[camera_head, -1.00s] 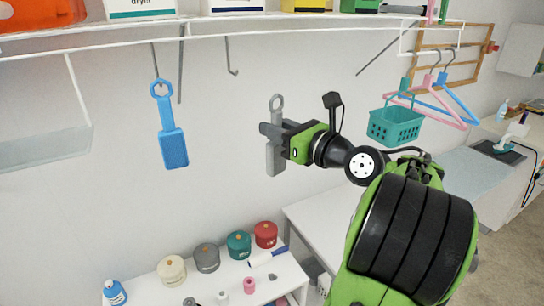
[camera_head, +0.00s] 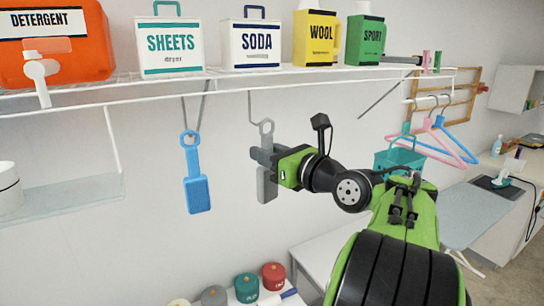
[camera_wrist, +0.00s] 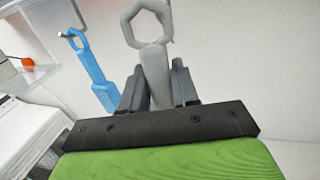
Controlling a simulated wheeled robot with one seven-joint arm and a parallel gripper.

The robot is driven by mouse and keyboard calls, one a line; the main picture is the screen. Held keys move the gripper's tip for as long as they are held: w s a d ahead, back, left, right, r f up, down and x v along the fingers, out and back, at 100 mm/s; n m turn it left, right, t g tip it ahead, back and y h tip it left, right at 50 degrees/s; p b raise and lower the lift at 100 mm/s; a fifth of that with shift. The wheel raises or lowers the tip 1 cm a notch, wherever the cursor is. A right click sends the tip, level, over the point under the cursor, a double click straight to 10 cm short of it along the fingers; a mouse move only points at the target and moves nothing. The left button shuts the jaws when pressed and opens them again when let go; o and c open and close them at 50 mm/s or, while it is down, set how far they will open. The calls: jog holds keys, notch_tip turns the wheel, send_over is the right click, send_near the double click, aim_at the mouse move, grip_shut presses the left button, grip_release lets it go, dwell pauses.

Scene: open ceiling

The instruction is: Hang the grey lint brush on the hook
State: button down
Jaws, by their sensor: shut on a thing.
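My gripper (camera_head: 266,157) is shut on the grey lint brush (camera_head: 267,182), gripping it below its ring. The brush hangs upright, ring at the top. In the wrist view the grey brush (camera_wrist: 155,75) stands between my fingers (camera_wrist: 158,88), its hexagonal ring above them. A thin grey hook (camera_head: 250,106) hangs from the wire shelf. Its lower end is right at the brush's ring in the head view; I cannot tell whether it passes through the ring.
A blue brush (camera_head: 196,178) hangs on another hook to the left. The wire shelf (camera_head: 225,78) above bears an orange detergent jug (camera_head: 58,50) and several boxes. A teal basket (camera_head: 398,160) and hangers (camera_head: 440,140) are at right. Coloured jars (camera_head: 246,288) stand below.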

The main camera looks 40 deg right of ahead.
jog(key=w, duration=0.1)
jog(key=w+d+f, duration=0.1)
jog(key=w, duration=0.3)
jog(key=shift+w+d+f+p, duration=0.15)
jog(key=shift+d+f+p, duration=0.1)
jog(key=shift+p, duration=0.05)
dwell(0.7)
jog(key=c, duration=0.8)
grip_release()
jog(key=s, duration=1.6)
jog(key=shift+a+p, duration=0.2)
jog(key=shift+p, duration=0.15)
